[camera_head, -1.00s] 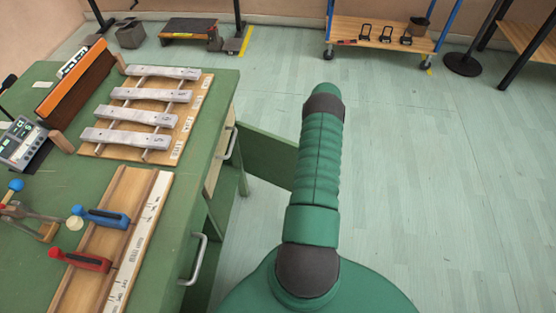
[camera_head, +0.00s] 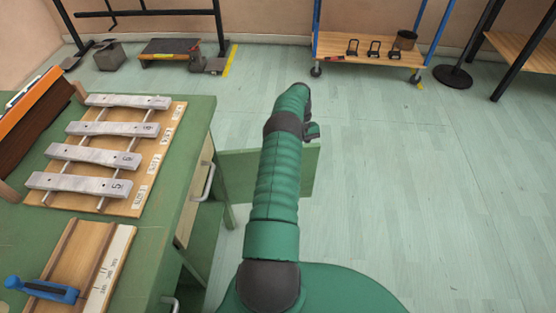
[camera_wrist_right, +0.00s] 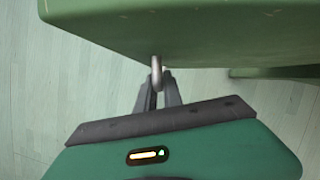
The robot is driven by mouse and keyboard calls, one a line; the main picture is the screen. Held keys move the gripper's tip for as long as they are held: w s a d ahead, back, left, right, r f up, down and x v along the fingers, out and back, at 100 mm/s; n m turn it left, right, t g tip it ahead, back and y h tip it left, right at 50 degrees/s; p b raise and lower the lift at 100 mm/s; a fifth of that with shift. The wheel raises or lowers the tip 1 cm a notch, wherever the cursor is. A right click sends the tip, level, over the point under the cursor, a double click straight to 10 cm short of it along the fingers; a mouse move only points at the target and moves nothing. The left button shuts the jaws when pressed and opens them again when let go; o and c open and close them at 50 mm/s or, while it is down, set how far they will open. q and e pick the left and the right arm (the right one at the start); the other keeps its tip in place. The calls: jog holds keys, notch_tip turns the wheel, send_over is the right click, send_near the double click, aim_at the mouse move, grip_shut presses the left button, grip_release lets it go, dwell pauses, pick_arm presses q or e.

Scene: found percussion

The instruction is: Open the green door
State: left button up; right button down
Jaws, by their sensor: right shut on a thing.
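The green door (camera_head: 308,172) stands swung out from the right side of the green workbench (camera_head: 184,205). In the head view my right arm crosses in front of it and hides its middle. In the right wrist view the door panel (camera_wrist_right: 215,28) fills the top, with a small metal handle (camera_wrist_right: 157,66) at its lower edge. My right gripper (camera_wrist_right: 158,84) is shut on this handle, its dark fingers meeting around it. The right fingers are hidden in the head view. My left gripper is not in view.
The bench carries a row of grey metal bars (camera_head: 98,157) on a wooden board and a blue-handled tool (camera_head: 42,290). A drawer handle (camera_head: 205,182) sticks out from its side. A wheeled shelf (camera_head: 368,52) stands at the back.

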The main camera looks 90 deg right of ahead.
jog(key=c, duration=1.5)
grip_release()
